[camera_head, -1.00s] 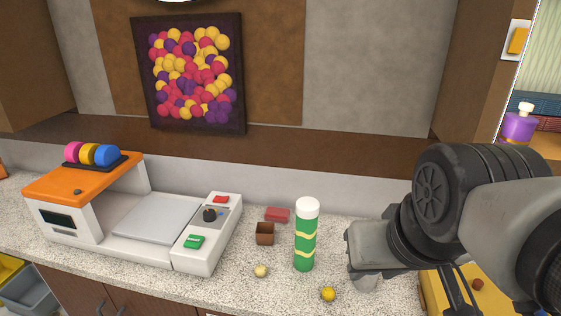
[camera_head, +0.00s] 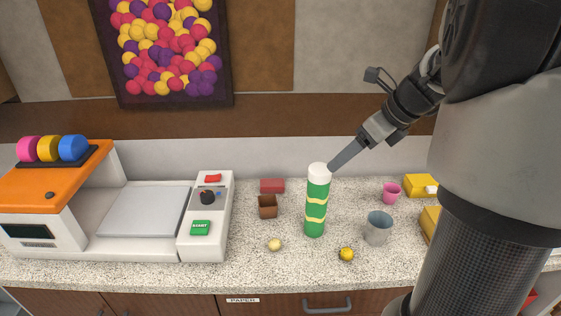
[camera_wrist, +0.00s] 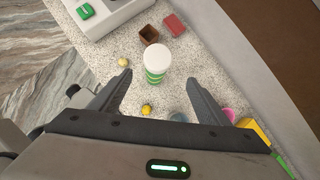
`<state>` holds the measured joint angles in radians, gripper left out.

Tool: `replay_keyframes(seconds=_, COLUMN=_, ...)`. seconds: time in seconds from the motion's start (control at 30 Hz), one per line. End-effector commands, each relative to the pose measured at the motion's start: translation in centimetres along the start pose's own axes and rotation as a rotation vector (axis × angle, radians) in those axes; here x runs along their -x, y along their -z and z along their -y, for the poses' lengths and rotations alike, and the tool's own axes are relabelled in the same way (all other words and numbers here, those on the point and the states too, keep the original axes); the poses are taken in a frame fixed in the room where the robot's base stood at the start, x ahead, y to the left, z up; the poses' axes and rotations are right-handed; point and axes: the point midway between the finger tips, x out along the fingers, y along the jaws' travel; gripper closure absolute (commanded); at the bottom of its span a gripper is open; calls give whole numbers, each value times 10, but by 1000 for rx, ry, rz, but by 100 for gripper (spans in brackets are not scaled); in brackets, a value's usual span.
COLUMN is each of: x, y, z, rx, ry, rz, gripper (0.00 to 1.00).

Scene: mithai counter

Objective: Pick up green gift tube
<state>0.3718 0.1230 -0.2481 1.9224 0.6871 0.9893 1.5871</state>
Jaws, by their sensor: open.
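The green gift tube (camera_head: 316,212) stands upright on the speckled counter, with a white cap and pale yellow wavy bands. In the wrist view the tube (camera_wrist: 155,75) shows from above, its white cap largest, ahead of and between my fingertips. My gripper (camera_head: 334,164) is in the air at the upper right of the tube, its finger close to the cap in the head view; I cannot tell whether they touch. In the wrist view my gripper (camera_wrist: 153,76) has its two fingers wide apart with nothing held between them.
A brown open box (camera_head: 267,207) and a red block (camera_head: 272,186) stand left of the tube. A grey cup (camera_head: 378,229) and pink cup (camera_head: 391,192) stand right. Yellow (camera_head: 346,254) and cream (camera_head: 274,245) balls lie in front. A white-and-orange machine (camera_head: 140,212) fills the left.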

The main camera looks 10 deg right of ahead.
Motion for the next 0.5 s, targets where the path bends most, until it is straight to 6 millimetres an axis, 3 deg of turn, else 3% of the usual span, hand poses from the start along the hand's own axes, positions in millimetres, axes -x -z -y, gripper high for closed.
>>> replay_keyframes(seconds=0.3, x=-69, y=2, z=-2, rx=-3, ry=-6, rz=-4, gripper=30)
replay_keyframes(seconds=0.5, x=-104, y=1, z=-2, rx=-1, ry=-5, rz=-3, gripper=30)
